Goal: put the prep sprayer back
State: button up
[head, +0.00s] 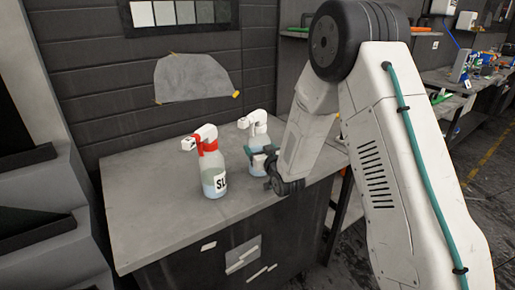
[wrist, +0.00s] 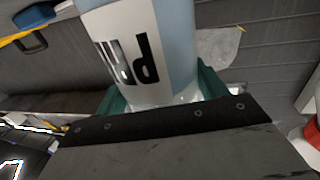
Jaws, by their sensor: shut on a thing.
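The prep sprayer (head: 257,132) is a clear bottle with a white spray head, at the right part of the grey bench (head: 150,215). In the wrist view the sprayer (wrist: 140,45) fills the upper middle, with a partly visible black-on-white label starting with P. My gripper (head: 261,160) is shut on its body, teal fingers on either side. The bottle looks roughly upright. Its base is partly hidden by my gripper, so I cannot tell whether it touches the bench.
A second sprayer (head: 213,170) with a red collar and an "SL" label stands left of my gripper. A grey sheet (head: 193,78) is on the wall behind. The bench's left part is clear. A cluttered workbench (head: 465,80) runs along the right.

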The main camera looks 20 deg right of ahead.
jog(key=o, duration=1.3)
jog(key=shift+s+r, duration=0.1)
jog(key=shift+s, duration=0.05)
jog(key=s+d+r+g, duration=0.1)
jog(key=s+r+g, duration=0.3)
jog(key=s, duration=1.2)
jog(key=s+d+r+g+h, duration=0.1)
jog(key=s+r+g, duration=0.4)
jog(key=s, duration=1.1)
jog(key=s+d+r+m+g+h, duration=0.1)
jog(key=s+r+g, duration=0.4)
jog(key=s, duration=1.1)
jog(key=g, duration=0.2)
jog(key=shift+s+r+g, duration=0.2)
jog(key=shift+s+g, duration=0.1)
jog(key=shift+s, duration=0.1)
